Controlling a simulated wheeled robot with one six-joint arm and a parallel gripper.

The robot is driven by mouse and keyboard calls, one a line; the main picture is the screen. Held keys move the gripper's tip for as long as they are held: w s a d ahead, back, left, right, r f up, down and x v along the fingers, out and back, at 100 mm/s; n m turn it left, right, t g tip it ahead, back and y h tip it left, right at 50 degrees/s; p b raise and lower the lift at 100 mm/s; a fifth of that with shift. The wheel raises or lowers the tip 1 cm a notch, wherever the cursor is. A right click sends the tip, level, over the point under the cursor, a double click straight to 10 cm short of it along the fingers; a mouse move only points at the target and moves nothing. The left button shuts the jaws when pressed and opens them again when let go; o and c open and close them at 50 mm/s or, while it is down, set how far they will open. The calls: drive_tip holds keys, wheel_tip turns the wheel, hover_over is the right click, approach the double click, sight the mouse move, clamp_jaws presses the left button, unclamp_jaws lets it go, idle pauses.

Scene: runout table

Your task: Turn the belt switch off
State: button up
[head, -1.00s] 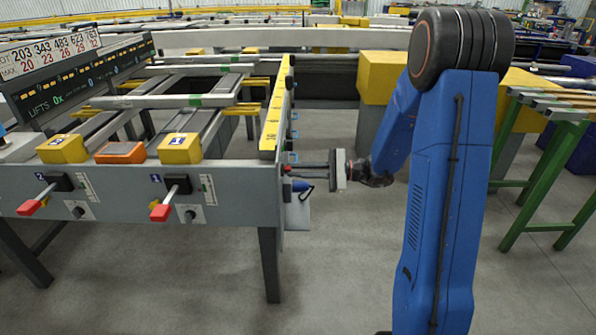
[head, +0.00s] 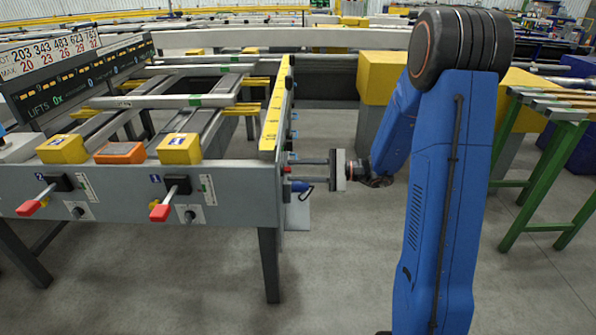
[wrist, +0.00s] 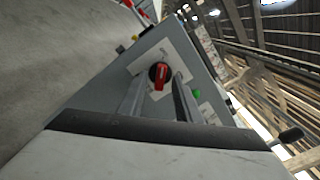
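The belt switch (wrist: 160,75) is a red knob on a dark round base on a light plate, seen in the wrist view. Its red handle stands nearly upright in that picture. My gripper (wrist: 158,92) is open, with one finger on each side of the knob in that view. I cannot tell whether the fingers touch it. In the head view my gripper (head: 294,171) reaches left to the right end of the grey table (head: 235,205). The switch is hard to make out there; a small red spot (head: 286,170) shows by the fingertips.
Two red-tipped levers (head: 160,212) (head: 30,207) stick out of the table's front panel. A blue item (head: 299,186) hangs just below the fingers. A green button (wrist: 196,94) sits right of the switch.

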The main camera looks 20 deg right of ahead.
drive_tip(key=v, duration=1.7)
drive_tip(key=shift+d, duration=0.15)
drive_tip(key=shift+r, duration=0.1)
drive_tip(key=s+a+r+n+g+h, duration=0.2)
drive_tip(key=s+a+n+g+h, duration=0.45)
drive_tip(key=s+a, duration=0.8)
drive_tip(key=s+d+r+n+t+h, duration=0.1)
drive_tip(key=s+d+n+t+h, duration=0.1)
drive_tip(key=s+h, duration=0.3)
drive_tip(key=s+d+r+n+t+h, duration=0.1)
drive_tip(key=s+d+n+t+h, duration=0.1)
drive_tip(key=s, duration=0.6)
drive_tip(key=n+t+h, duration=0.1)
drive_tip(key=n+h, duration=0.1)
drive_tip(key=h, duration=0.1)
drive_tip(key=shift+s+r+t+h, duration=0.25)
drive_tip(key=shift+r+t+h, duration=0.1)
drive_tip(key=shift+r, duration=0.05)
